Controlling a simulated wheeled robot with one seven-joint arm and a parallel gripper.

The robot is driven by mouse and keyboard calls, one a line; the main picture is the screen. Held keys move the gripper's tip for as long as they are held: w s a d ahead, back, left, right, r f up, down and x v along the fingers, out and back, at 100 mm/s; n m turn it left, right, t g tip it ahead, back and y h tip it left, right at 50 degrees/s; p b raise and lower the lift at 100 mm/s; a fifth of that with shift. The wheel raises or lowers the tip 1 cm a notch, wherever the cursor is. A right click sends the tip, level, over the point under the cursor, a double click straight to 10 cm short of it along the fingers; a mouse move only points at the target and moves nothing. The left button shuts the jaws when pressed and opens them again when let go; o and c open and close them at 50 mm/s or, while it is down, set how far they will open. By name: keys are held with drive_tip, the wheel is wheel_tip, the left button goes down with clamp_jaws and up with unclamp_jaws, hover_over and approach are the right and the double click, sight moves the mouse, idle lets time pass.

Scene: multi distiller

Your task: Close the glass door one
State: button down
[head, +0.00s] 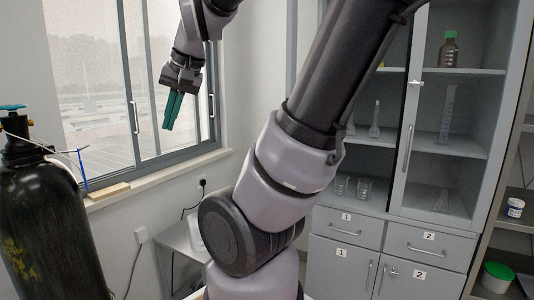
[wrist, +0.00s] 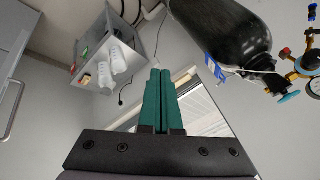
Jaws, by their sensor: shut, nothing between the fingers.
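A grey cabinet (head: 391,212) stands at the right in the head view. Its right glass door (head: 440,130) has a vertical handle (head: 407,148) and looks shut. The left bay, above the drawer marked 1 (head: 345,229), is partly hidden by my arm. Its shelves show without a clear pane in front, and a pale upright panel (head: 306,45) at its left side may be the left door standing open. My gripper (head: 168,127) is shut and empty, pointing down by the window, well left of the cabinet. Its green fingers (wrist: 160,72) also show in the wrist view.
A black gas cylinder (head: 50,225) stands at the left; it also shows in the wrist view (wrist: 225,32). A small side table (head: 187,242) is by the wall. The wrist view shows a handle (wrist: 12,108) on a grey panel. Glassware stands on the cabinet shelves.

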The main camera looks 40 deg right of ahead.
drive_tip(key=w+d+f+m+g+h, duration=0.3)
drive_tip(key=d, duration=0.7)
drive_tip(key=w+d+f+m+g+h, duration=0.2)
drive_tip(key=d+m+g, duration=0.2)
drive_tip(key=d, duration=0.6)
drive_tip(key=w+d+f+m+g+h, duration=0.3)
drive_tip(key=d, duration=0.8)
drive_tip(key=s+d+f, duration=0.5)
drive_tip(key=s+f, duration=0.2)
drive_tip(key=shift+d+f, duration=0.15)
drive_tip(key=shift+d, duration=0.15)
